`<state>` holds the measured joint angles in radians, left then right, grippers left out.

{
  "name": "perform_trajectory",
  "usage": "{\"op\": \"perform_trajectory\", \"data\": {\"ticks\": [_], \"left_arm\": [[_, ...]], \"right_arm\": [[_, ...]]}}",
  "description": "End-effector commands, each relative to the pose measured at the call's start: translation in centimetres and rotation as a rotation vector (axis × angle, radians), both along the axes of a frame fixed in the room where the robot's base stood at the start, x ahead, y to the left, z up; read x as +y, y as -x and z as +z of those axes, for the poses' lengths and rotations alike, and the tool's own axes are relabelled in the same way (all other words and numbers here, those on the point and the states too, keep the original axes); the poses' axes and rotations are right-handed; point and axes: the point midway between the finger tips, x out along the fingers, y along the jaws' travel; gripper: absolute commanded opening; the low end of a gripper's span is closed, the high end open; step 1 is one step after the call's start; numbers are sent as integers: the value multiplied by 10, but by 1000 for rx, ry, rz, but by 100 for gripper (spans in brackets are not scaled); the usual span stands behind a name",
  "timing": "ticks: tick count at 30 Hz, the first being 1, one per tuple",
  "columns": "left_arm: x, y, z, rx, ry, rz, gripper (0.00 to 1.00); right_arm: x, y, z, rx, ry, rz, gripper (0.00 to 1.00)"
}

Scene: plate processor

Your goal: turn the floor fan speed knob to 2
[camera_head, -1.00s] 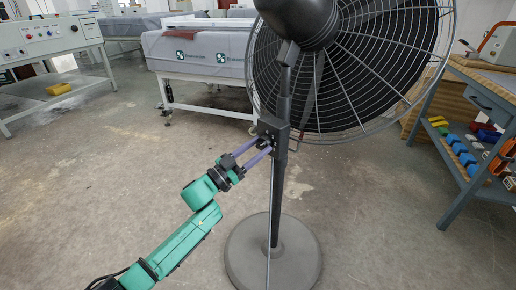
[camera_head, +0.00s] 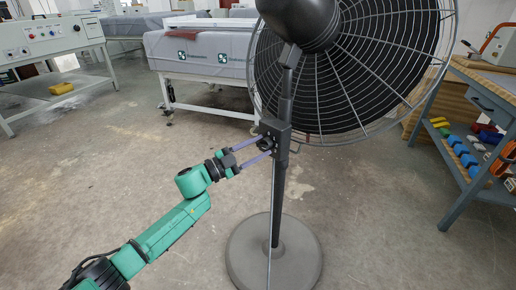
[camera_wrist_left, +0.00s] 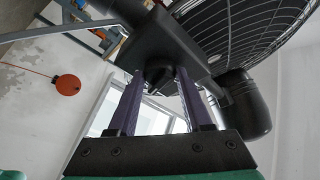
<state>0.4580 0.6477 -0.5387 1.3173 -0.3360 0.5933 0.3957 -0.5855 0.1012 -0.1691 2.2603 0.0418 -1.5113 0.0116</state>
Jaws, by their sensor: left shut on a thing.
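The floor fan (camera_head: 350,70) stands on a grey pole with a round base (camera_head: 272,258). A dark control box (camera_head: 274,134) sits on the pole, and the speed knob is on its left side. My left gripper (camera_head: 262,146) reaches the box from the left, its two purple fingers around the knob. In the left wrist view, the dark knob (camera_wrist_left: 160,74) lies between the fingertips, which are shut on it against the box (camera_wrist_left: 165,45). The knob's markings cannot be read. My right gripper is not in view.
A workbench (camera_head: 470,95) with coloured blocks on its shelf stands at the right. A covered machine (camera_head: 200,55) stands behind, and a control panel table (camera_head: 50,35) stands at the far left. The floor around the fan base is clear.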

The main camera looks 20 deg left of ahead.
Motion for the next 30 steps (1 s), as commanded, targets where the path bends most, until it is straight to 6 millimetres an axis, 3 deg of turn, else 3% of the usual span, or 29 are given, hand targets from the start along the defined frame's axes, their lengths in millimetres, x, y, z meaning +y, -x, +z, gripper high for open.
{"op": "perform_trajectory", "data": {"ticks": [9, 10, 12, 23, 28, 30], "left_arm": [[-1, 0, -2, 3, -2, -1, 0], [-1, 0, -2, 3, -2, -1, 57], [-1, 0, -2, 2, -1, -2, 79], [2, 2, -1, 2, 0, 0, 79], [18, 18, -6, 5, -2, 0, 79], [30, 30, -10, 7, -3, 1, 79]], "right_arm": [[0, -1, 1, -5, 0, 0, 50], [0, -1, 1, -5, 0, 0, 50], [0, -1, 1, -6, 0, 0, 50], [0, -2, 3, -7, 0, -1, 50], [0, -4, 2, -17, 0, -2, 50], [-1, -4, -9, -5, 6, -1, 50]]}}
